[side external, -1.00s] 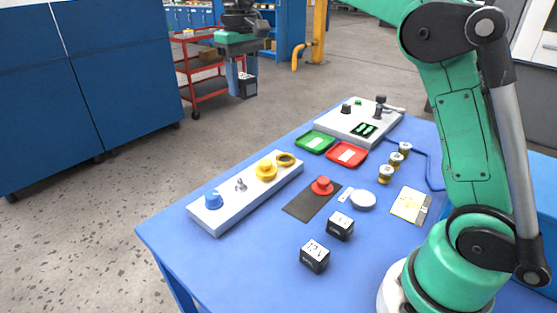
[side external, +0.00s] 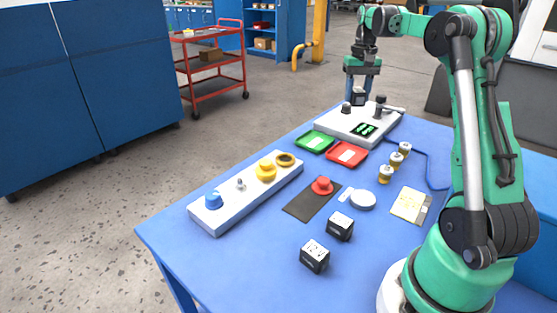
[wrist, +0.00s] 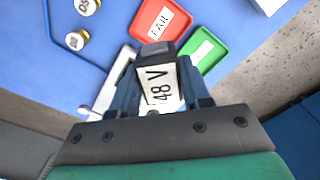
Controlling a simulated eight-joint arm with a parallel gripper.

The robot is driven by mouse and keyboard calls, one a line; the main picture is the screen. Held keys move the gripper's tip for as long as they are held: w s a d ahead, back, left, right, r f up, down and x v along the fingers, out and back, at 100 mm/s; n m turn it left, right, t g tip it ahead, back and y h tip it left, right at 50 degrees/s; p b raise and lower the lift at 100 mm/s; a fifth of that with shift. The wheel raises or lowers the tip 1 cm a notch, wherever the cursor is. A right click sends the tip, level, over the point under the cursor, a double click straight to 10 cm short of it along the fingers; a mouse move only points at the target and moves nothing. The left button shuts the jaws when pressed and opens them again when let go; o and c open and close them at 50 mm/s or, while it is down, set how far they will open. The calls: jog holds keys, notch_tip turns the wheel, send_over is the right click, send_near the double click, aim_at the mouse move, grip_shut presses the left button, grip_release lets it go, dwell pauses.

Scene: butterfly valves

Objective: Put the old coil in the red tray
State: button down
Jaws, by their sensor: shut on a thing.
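My gripper (side external: 361,82) is shut on a black block-shaped coil (side external: 359,97), seen over the back white panel. In the wrist view the coil (wrist: 161,82) sits between the two fingers (wrist: 158,92), its white label reading "48 V". The red tray (side external: 346,154) lies on the blue table in front of that panel, to the right of the green tray (side external: 314,141). In the wrist view the red tray (wrist: 151,20) is marked "FAIL" and lies beyond the coil. Both trays look empty apart from their labels.
The white panel (side external: 345,122) carries a black knob and a lever. Two black labelled blocks, one nearer (side external: 314,255) and one farther (side external: 340,226), stand at the table's front. Several small cylinders (side external: 396,160) stand right of the red tray. A long control box (side external: 245,194) lies left.

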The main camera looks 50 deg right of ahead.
aim_at(347, 156)
notch_tip(347, 156, down, 15)
jog(key=shift+r, duration=0.1)
dwell(0.4)
jog(key=shift+c, duration=2.1)
grip_release()
notch_tip(347, 156, up, 12)
jog(key=f, duration=0.1)
jog(key=w+a+r+n+t, duration=0.15)
jog(key=a+r, duration=0.25)
jog(key=a, duration=0.4)
jog(key=s+a+f+n+t, duration=0.1)
jog(key=s+a+n+t, duration=0.1)
jog(key=a, duration=0.9)
jog(key=s+a+f+n+t, duration=0.1)
jog(key=s+a+n+t, duration=0.2)
jog(key=a, duration=0.8)
jog(key=shift+f+n+t, duration=0.2)
jog(key=shift+n+t, duration=0.15)
jog(key=shift+n, duration=0.9)
